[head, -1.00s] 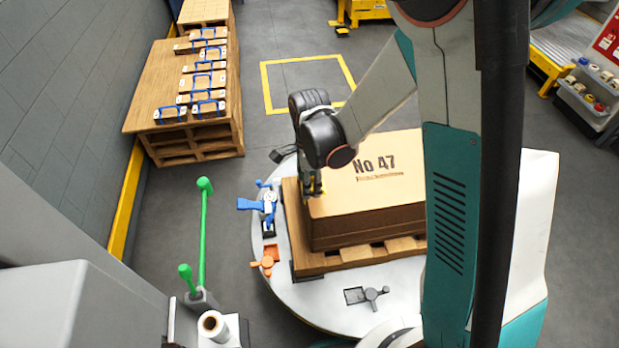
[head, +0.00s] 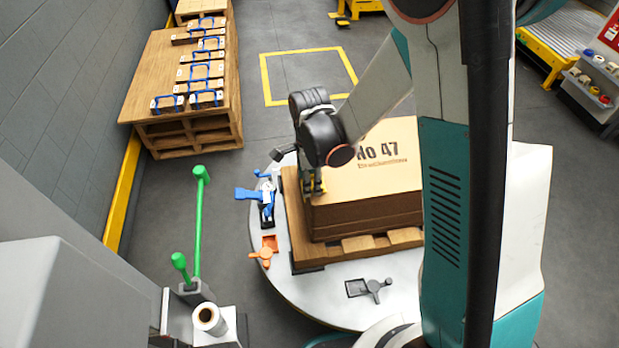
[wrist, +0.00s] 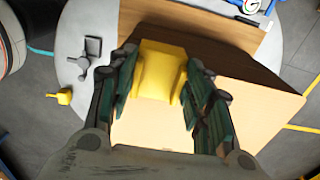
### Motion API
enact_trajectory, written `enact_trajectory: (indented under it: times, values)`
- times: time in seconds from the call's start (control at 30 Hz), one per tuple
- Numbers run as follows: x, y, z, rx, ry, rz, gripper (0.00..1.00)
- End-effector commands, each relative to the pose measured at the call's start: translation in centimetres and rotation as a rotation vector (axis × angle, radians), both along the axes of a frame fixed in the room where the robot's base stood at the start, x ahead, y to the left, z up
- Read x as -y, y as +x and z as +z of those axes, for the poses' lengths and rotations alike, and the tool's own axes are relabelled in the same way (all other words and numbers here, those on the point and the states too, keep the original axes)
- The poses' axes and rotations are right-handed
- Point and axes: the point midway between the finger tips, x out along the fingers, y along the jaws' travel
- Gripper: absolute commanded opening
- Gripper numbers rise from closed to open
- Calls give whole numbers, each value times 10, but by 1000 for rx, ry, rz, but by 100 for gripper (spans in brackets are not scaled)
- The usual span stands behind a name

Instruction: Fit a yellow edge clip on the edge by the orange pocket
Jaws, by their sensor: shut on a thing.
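The brown stack marked "No 47" (head: 385,185) lies on a wooden pallet on the round turntable. My gripper (head: 313,187) is at the stack's left edge in the head view. In the wrist view my gripper (wrist: 160,95) is shut on a yellow edge clip (wrist: 160,70), with a finger on each side. The clip overlaps the line between the stack's pale top and dark side. I cannot tell if it is seated. The orange pocket (head: 269,242) and its orange knob (head: 261,256) are on the turntable, left of the pallet and nearer than the gripper.
A blue pocket fixture (head: 266,200) stands close left of my gripper. A grey one (head: 370,288) is at the turntable's near side. A yellow knob (wrist: 63,97) shows in the wrist view. Green levers (head: 198,220) stand left; a pallet with blue-handled items (head: 165,75) is behind.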

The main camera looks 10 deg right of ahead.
Motion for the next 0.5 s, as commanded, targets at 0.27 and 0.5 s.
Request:
enact_trajectory:
  times: [0.27,0.5]
  values:
    - [0,0,-1,0,0,0,26]
    - [0,0,-3,0,0,0,26]
